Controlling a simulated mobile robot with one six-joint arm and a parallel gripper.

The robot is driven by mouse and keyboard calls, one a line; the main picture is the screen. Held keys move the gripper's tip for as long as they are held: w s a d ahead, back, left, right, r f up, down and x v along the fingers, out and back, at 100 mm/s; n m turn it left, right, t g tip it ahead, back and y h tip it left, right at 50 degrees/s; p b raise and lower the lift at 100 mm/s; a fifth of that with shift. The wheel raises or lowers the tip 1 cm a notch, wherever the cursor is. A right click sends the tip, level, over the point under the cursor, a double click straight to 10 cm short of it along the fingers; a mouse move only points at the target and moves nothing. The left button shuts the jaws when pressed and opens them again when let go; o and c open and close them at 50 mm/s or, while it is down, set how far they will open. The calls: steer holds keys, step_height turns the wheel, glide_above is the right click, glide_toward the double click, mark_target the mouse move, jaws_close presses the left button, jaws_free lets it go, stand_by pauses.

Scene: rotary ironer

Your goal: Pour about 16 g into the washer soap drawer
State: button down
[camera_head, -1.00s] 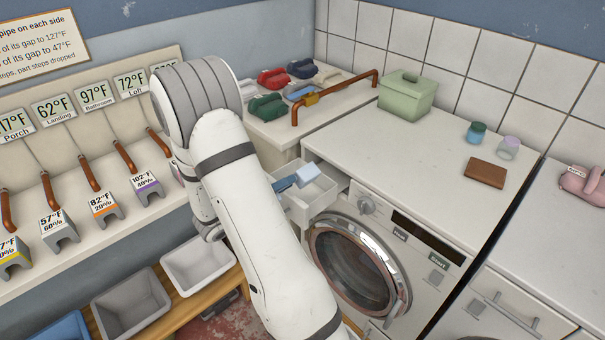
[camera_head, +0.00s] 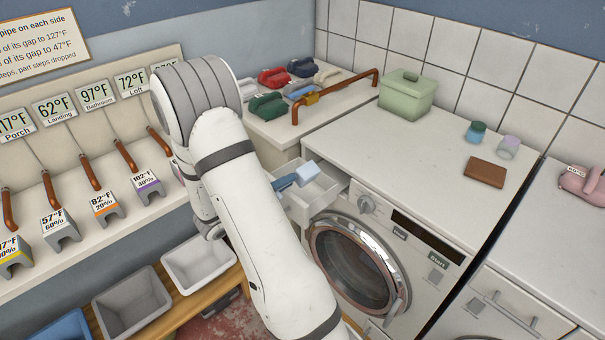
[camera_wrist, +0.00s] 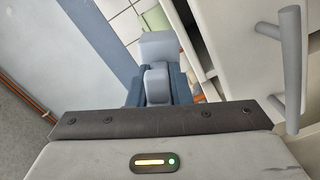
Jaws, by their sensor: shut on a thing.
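My gripper (camera_head: 285,183) is shut on a pale blue scoop-like thing (camera_head: 308,170), held over the open soap drawer (camera_head: 322,193) of the washer (camera_head: 380,245). In the wrist view my gripper's blue fingers (camera_wrist: 160,85) are on either side of its grey-blue handle, and its wider end (camera_wrist: 158,45) lies beyond them. It appears tilted. I cannot see its inside or any powder. The drawer is white, pulled out at the washer's upper left corner. The held thing and my gripper hide part of it.
A green lidded box (camera_head: 408,95), two small jars (camera_head: 475,132) (camera_head: 508,147) and a brown block (camera_head: 485,173) are on the worktop. A copper rail (camera_head: 335,97) and coloured lidded items (camera_head: 268,104) are behind the drawer. Grey bins (camera_head: 130,303) stand at lower left.

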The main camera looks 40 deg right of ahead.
steer(key=shift+w+r+n+p, duration=0.1)
steer(key=shift+n+p, duration=0.25)
steer(key=shift+n, duration=0.25)
stand_by(1.1)
steer(key=shift+w+f+n, duration=0.65)
steer(key=shift+w+n, duration=0.05)
steer(key=shift+n, duration=0.2)
stand_by(1.6)
steer(key=shift+w+a+r+n+p, duration=0.15)
steer(key=shift+n+p, duration=0.5)
steer(key=shift+p, duration=0.5)
steer(key=shift+w+d+n+p, duration=0.1)
steer(key=shift+n+p, duration=0.55)
steer(key=shift+p, duration=0.45)
stand_by(1.5)
